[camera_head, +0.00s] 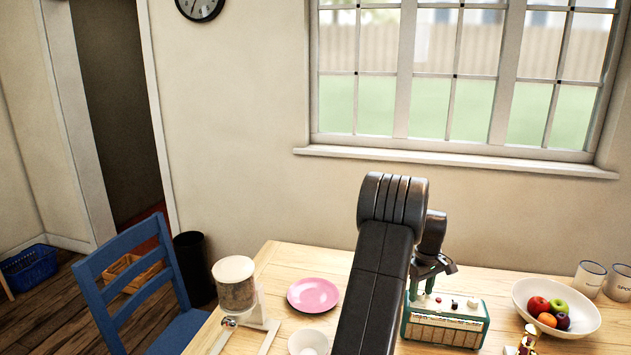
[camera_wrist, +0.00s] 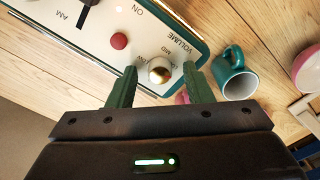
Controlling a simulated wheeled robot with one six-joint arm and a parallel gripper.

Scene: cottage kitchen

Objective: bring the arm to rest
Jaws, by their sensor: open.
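My gripper (camera_wrist: 158,82) is open in the wrist view. Whether the fingers touch the radio I cannot tell. In the head view my arm reaches forward over the table, and its wrist hangs down just above the green and cream radio (camera_head: 446,322). The radio's left part is partly hidden by my arm.
The wooden table (camera_head: 290,258) also bears a pink plate (camera_head: 313,294), a white bowl (camera_head: 308,342), a dispenser (camera_head: 236,285) and a fruit bowl (camera_head: 585,318). In the wrist view a teal mug (camera_wrist: 238,86) stands beside the radio. A blue chair (camera_head: 130,240) stands at left.

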